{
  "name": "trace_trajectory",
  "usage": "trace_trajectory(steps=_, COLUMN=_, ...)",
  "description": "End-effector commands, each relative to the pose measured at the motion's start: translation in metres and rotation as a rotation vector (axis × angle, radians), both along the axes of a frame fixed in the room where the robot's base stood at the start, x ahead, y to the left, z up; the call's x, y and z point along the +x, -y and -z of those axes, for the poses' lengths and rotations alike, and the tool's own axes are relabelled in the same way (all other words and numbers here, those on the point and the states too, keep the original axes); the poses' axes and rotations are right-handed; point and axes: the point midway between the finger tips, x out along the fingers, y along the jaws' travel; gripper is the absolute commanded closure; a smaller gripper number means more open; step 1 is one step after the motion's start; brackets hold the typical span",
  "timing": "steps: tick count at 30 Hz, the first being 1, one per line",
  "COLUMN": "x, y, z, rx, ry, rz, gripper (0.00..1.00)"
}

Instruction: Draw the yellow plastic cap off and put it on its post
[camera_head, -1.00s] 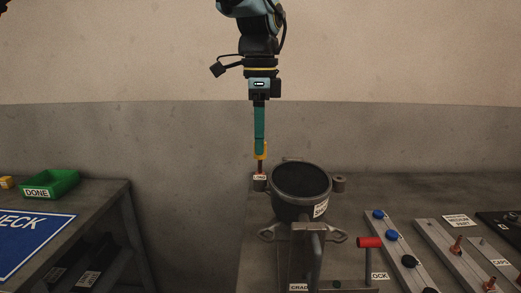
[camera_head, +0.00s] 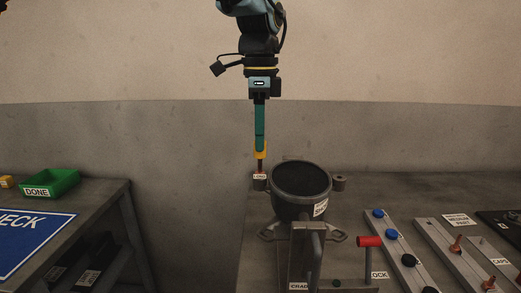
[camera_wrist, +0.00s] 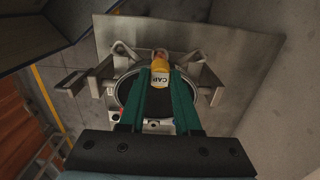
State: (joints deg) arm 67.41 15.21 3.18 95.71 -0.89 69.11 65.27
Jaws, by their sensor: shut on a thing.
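The yellow cap (camera_head: 260,150), marked CAP in the wrist view (camera_wrist: 160,77), is between the green fingers of my gripper (camera_head: 260,146). My gripper points straight down and is shut on the cap. A short reddish-brown piece (camera_head: 260,165) shows just below the cap, above the left lug of the dark round housing (camera_head: 301,205). I cannot tell whether the cap still touches that piece.
A rail with blue and black knobs (camera_head: 391,234) and a red-ended handle (camera_head: 368,241) stand right of the housing. A green DONE bin (camera_head: 50,183) and a blue sheet (camera_head: 30,240) lie on the left table.

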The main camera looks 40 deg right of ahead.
Motion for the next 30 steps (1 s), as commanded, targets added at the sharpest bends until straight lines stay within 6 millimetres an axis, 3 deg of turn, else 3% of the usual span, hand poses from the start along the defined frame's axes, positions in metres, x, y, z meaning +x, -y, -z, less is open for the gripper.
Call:
trace_trajectory(steps=22, x=0.0, y=0.0, z=-0.0006, rx=0.0, ry=0.0, rz=0.0, gripper=1.0)
trace_trajectory(steps=30, x=-0.0001, y=0.0001, z=-0.0096, rx=0.0, ry=0.0, rz=0.0, gripper=1.0)
